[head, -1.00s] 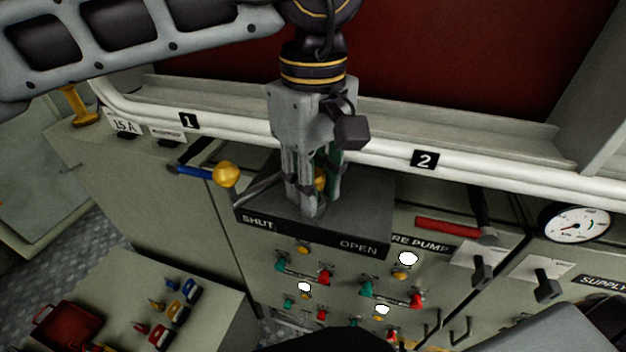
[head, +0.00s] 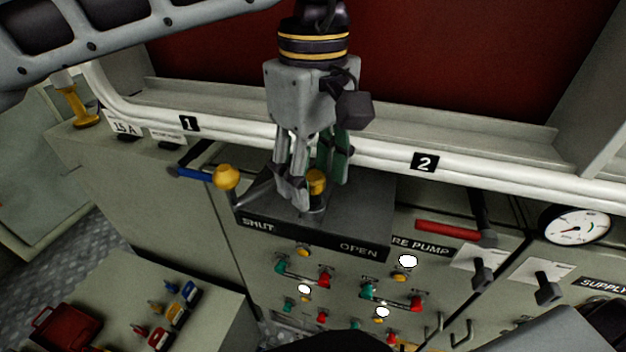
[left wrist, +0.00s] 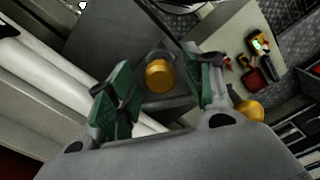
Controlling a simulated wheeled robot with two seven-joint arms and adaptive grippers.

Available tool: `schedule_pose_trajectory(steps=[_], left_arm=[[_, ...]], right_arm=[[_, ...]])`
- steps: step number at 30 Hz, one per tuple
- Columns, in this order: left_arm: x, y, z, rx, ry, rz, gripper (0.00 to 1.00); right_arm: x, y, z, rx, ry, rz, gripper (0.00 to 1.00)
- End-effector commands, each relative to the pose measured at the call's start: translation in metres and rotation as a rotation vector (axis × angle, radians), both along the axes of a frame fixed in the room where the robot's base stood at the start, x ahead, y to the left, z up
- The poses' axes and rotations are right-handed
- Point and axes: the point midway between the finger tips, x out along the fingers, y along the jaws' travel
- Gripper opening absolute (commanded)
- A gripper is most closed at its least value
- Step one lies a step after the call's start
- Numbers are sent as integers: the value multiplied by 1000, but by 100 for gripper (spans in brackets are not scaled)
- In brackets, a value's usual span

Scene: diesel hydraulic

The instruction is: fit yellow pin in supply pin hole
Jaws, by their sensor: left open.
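The yellow pin (head: 316,182) stands upright at the end of a grey lever on top of the dark box marked SHUT and OPEN (head: 320,232). Its round yellow head faces the left wrist camera (left wrist: 159,76). My left gripper (head: 314,174) is open just above the pin, fingers on either side of the head. In the left wrist view, the green-padded fingers (left wrist: 160,88) are spread with gaps to the pin. The hole under the pin is hidden, so I cannot tell how deep it sits.
A blue-handled lever with a yellow knob (head: 226,176) is close left of the box. A white rail (head: 380,160) runs behind the gripper. A red lever (head: 447,229) and a gauge (head: 576,225) are to the right. Coloured switches (head: 324,281) are below.

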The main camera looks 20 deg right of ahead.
Motion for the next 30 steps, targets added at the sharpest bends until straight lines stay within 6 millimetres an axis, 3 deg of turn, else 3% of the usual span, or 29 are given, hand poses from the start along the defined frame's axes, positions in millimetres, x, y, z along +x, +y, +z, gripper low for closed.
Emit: schedule_pose_trajectory(steps=[18,30], left_arm=[[0,-1,85,-1,0,0,52],[0,0,97,0,1,-1,52]], right_arm=[[0,1,0,1,0,0,0],[0,1,0,1,0,0,0]])
